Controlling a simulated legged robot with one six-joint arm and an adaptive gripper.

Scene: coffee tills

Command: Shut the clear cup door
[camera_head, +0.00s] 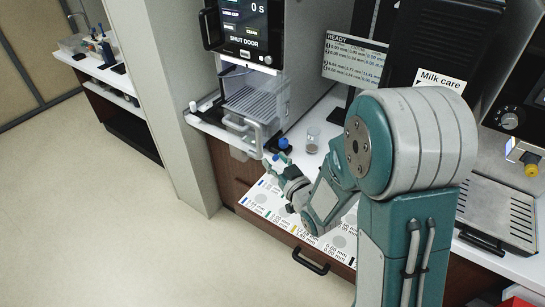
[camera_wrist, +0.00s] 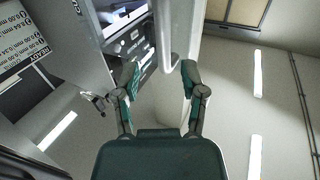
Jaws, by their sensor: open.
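The clear cup door (camera_head: 238,148) hangs open at the front of the coffee machine's cup bay, with a pale handle (camera_head: 257,132) on it. The machine's screen (camera_head: 243,22) reads "SHUT DOOR". My gripper (camera_head: 275,164) is just below and to the right of the door in the head view. In the wrist view my gripper (camera_wrist: 159,77) is open, its two fingers spread.
A small clear glass (camera_head: 312,140) and a blue-capped item (camera_head: 283,144) stand on the counter near my gripper. A drawer with a black handle (camera_head: 310,262) lies below. A grey pillar (camera_head: 165,110) stands left of the machine. The floor (camera_head: 110,235) at left is clear.

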